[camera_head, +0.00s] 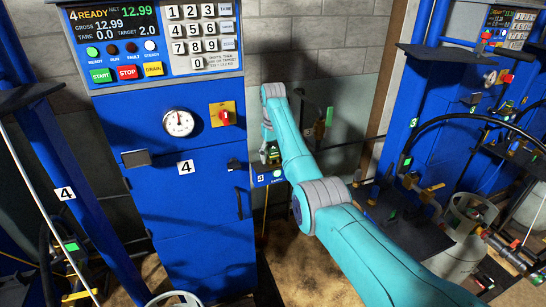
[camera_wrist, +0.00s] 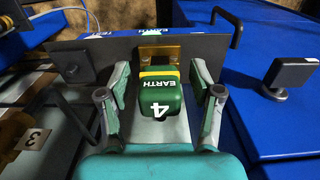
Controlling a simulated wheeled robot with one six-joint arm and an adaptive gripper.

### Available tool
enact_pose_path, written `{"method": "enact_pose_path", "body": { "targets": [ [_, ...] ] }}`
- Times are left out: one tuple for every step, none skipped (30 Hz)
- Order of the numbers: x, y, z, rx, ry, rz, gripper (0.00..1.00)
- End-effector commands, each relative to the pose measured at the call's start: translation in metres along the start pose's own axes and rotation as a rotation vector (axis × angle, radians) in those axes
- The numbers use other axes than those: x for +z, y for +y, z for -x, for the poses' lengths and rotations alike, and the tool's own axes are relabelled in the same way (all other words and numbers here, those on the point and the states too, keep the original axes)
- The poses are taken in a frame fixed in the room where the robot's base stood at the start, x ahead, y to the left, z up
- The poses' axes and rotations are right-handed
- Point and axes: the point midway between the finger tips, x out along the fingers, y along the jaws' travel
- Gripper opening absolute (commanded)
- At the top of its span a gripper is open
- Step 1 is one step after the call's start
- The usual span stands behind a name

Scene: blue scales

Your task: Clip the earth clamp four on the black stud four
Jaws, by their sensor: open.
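The green earth clamp (camera_wrist: 160,103), marked 4 and EARTH with a yellow band, sits in front of a brass piece (camera_wrist: 159,54) on a dark plate (camera_wrist: 217,48). In the head view the clamp (camera_head: 272,156) is small, above a blue label plate (camera_head: 267,178) marked 4. My gripper (camera_wrist: 159,73) is open, with one finger on each side of the clamp and a visible gap at each side. I cannot identify the black stud four for certain; a black square block on a stem (camera_wrist: 289,73) stands on the blue surface at right in the wrist view.
The blue cabinet (camera_head: 195,230) marked 4 stands left of my arm, with a gauge (camera_head: 178,122), a red switch (camera_head: 223,113) and a black block (camera_head: 136,158) on its front. A handle (camera_wrist: 225,25) juts out beside the plate. Pipes, hoses and a gas cylinder (camera_head: 463,235) stand right.

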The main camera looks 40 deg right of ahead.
Motion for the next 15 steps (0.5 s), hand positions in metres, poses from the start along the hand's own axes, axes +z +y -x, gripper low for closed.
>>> {"method": "enact_pose_path", "body": {
  "targets": [
    [0.0, 0.0, 0.0002, 0.0, 0.0, 0.0, 0.65],
    [0.0, 0.0, 0.0002, 0.0, 0.0, 0.0, 0.65],
    [0.0, 0.0, 0.0002, 0.0, 0.0, 0.0, 0.65],
    [0.0, 0.0, 0.0002, 0.0, 0.0, 0.0, 0.65],
    [0.0, 0.0, 0.0002, 0.0, 0.0, 0.0, 0.65],
    [0.0, 0.0, 0.0002, 0.0, 0.0, 0.0, 0.65],
    [0.0, 0.0, 0.0002, 0.0, 0.0, 0.0, 0.65],
    [-0.0001, 0.0, 0.0003, 0.0, 0.0, 0.0, 0.65],
    [-0.0001, 0.0, 0.0003, 0.0, 0.0, 0.0, 0.65],
    [0.0, 0.0, 0.0003, 0.0, 0.0, 0.0, 0.65],
    [0.0, 0.0, 0.0003, 0.0, 0.0, 0.0, 0.65],
    [0.0, 0.0, 0.0003, 0.0, 0.0, 0.0, 0.65],
    [0.0, 0.0, 0.0003, 0.0, 0.0, 0.0, 0.65],
    [0.0, 0.0, 0.0003, 0.0, 0.0, 0.0, 0.65],
    [0.0, 0.0, 0.0003, 0.0, 0.0, 0.0, 0.65]
  ]
}}
